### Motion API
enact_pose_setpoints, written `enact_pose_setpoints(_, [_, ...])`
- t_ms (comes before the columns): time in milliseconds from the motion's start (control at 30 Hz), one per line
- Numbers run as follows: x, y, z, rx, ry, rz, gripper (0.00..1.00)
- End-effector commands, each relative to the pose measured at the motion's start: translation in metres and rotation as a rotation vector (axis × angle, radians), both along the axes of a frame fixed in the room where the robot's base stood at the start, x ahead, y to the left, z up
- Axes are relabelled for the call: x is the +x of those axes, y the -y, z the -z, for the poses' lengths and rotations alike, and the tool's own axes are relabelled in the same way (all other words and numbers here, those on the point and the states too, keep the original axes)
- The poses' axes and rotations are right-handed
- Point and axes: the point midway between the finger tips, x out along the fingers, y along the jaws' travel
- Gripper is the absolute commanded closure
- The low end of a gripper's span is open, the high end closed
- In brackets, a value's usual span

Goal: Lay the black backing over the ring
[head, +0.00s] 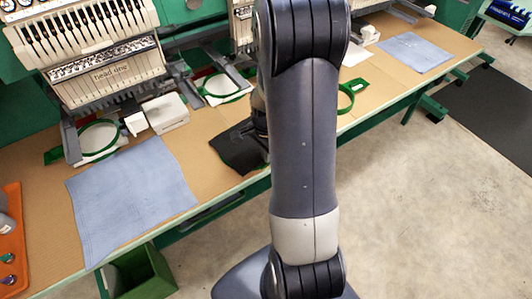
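A black sheet, the backing (232,151), lies at the front edge of the tan table, left of my arm. Its right part is hidden behind my arm. My gripper (258,142) is at the right side of the black backing, mostly hidden by my own arm. I cannot tell whether its fingers are open or hold the backing. Green rings show under the machines: a left ring (99,137) , a middle ring (222,85) with white inside it, and a right ring (347,99) partly hidden by my arm. Which one the task means is not clear from this view.
A light blue cloth (132,197) lies front left, another (414,52) at the far right. A white box (166,112) stands near the left ring. An orange tray (12,240) is at the left edge. Embroidery heads (100,50) overhang the table. A green bin (146,273) stands below.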

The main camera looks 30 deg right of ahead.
Motion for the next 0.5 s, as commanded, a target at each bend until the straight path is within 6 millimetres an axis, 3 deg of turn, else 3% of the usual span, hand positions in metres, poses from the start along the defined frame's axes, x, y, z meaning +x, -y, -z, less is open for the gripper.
enact_pose_setpoints(300, [0.0001, 0.0001, 0.0, 0.0, 0.0, 0.0, 0.7])
enact_pose_setpoints(500, [0.0001, 0.0, -0.0001, 0.0, 0.0, 0.0, 0.7])
